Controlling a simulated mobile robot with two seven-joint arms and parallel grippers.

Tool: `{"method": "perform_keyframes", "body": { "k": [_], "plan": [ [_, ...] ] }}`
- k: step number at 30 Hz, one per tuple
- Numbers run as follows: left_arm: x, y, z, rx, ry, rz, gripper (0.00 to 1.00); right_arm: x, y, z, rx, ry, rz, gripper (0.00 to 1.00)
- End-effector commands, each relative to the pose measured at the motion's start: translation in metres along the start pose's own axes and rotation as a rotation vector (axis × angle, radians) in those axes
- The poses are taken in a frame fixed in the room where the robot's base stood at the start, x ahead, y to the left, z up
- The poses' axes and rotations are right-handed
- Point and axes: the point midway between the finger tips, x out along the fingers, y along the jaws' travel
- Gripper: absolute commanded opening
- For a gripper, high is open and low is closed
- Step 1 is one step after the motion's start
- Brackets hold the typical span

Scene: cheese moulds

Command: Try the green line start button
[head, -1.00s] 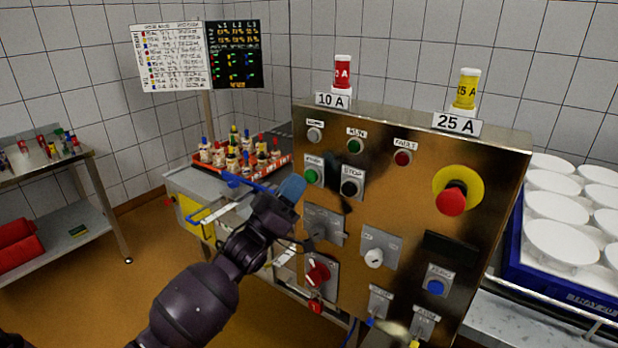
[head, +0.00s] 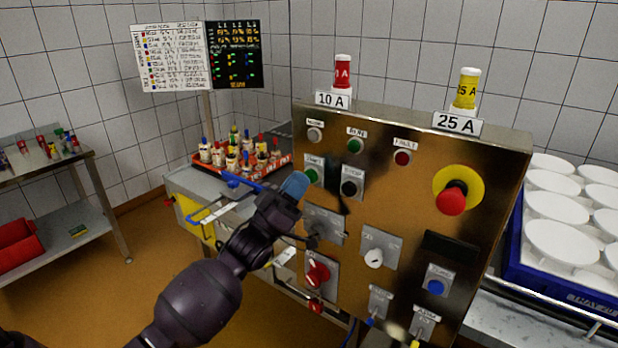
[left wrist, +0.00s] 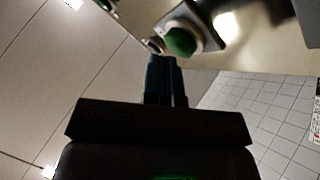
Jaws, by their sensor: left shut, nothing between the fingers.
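The green start button (head: 311,176) sits on a square plate at the upper left of the metal control panel (head: 400,205). My left gripper (head: 295,186) is shut and empty, with its blue fingertips just in front of and below the button's plate. In the left wrist view the green button (left wrist: 182,41) is large, a little beyond the shut fingertips (left wrist: 166,60). I cannot tell for sure whether the tips touch the button; a small gap seems to show. My right gripper is not in view.
A black stop button (head: 349,188) is right beside the green one. A red emergency button (head: 452,199) on yellow, a red rotary switch (head: 317,274) and a blue button (head: 436,287) share the panel. A crate of bottles (head: 240,160) stands behind my arm.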

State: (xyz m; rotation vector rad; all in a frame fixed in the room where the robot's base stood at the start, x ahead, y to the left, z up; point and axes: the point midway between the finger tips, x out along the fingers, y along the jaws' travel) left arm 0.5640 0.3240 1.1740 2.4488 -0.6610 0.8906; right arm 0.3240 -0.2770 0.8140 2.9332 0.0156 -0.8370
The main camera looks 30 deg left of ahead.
Motion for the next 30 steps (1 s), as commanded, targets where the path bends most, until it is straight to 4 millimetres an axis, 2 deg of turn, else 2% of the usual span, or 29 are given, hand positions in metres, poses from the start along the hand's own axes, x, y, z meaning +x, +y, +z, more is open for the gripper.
{"method": "perform_keyframes", "body": {
  "k": [11,30],
  "plan": [
    [0.003,-0.002,0.002,0.000,0.000,0.000,0.00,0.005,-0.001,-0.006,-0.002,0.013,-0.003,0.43],
    [0.005,-0.004,0.004,0.000,-0.001,0.000,0.00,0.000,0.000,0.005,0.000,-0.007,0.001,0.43]
  ]
}}
